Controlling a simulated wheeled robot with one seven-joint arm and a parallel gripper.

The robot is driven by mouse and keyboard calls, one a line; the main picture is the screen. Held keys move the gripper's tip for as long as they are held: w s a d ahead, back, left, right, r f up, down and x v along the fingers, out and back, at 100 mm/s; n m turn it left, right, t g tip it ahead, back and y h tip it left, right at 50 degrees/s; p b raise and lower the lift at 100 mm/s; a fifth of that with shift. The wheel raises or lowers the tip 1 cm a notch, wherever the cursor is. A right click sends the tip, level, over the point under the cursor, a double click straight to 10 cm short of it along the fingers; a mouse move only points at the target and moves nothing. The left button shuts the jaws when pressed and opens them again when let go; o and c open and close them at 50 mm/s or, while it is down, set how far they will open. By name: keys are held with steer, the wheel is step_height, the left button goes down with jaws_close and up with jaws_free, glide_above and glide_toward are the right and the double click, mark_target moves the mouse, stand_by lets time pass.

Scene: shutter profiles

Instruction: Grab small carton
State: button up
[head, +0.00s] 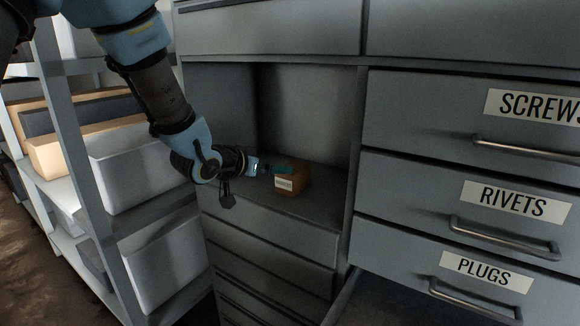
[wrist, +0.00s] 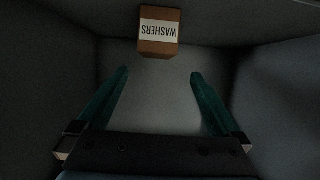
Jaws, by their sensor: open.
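The small carton (head: 291,180) is a brown box with a white label, standing on the floor of an open cabinet compartment. In the wrist view the carton (wrist: 158,48) shows its label "WASHERS" upside down, near the top middle. My gripper (head: 268,170) reaches into the compartment from the left, close to the carton. In the wrist view its two teal fingers (wrist: 160,74) are spread wide with nothing between them. The carton lies beyond the fingertips, roughly centred between them. In the head view the fingers partly overlap the carton, so contact there is unclear.
Compartment walls stand on both sides and behind the carton. A shelf rack (head: 84,130) with boxes stands at the left.

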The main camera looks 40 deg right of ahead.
mark_target(294, 166)
steer(key=x, duration=0.1)
steer(key=p+x, duration=0.1)
steer(key=x, duration=0.3)
steer(key=shift+s+d+r, duration=0.15)
steer(key=shift+s+r, duration=0.05)
steer(key=shift+r, duration=0.15)
steer(key=shift+p+x, duration=1.7)
steer(key=shift+x, duration=1.5)
steer(key=shift+s+f, duration=0.1)
steer(key=shift+f, duration=0.05)
steer(key=shift+c, duration=0.4)
steer(key=c, duration=1.3)
jaws_close()
